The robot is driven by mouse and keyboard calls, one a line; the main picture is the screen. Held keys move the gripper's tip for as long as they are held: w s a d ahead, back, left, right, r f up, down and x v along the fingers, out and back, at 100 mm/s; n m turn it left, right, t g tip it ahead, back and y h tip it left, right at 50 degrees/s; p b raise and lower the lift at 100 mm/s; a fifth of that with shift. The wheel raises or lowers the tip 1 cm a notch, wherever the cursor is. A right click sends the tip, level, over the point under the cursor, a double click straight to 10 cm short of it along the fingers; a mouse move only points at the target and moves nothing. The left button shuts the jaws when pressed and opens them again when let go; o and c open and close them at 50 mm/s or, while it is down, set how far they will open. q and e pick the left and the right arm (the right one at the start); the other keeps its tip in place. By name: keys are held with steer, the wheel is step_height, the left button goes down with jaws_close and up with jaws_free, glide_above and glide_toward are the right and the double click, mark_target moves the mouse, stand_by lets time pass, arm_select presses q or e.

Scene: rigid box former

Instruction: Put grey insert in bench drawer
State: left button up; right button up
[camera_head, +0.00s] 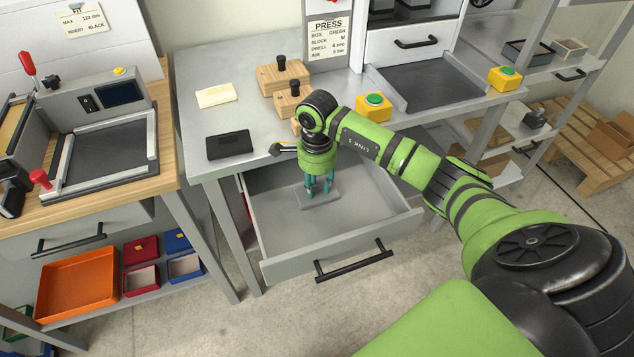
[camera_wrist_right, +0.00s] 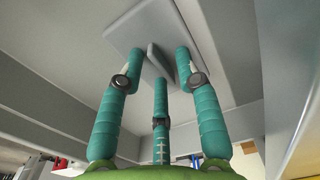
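The grey insert (camera_head: 319,198) is a flat plate inside the open bench drawer (camera_head: 281,225). It appears to lie on the drawer floor. In the right wrist view the insert (camera_wrist_right: 210,30) shows a raised fin on its face. My right gripper (camera_head: 318,186) points down into the drawer just over the insert. In the right wrist view the teal fingers of the gripper (camera_wrist_right: 160,62) stand apart around the fin, with gaps beside it. Whether any finger touches it is hard to tell. My left gripper is in neither view.
The drawer is pulled out under the grey bench (camera_head: 205,130), its black handle (camera_head: 354,262) in front. A wooden bench (camera_head: 130,180) stands left. The drawer floor around the insert is clear.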

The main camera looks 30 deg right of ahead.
mark_target(317, 192)
steer(key=shift+r, duration=0.55)
step_height(317, 192, up, 11)
steer(key=b, duration=0.1)
steer(key=shift+b, duration=0.35)
steer(key=shift+s, duration=0.1)
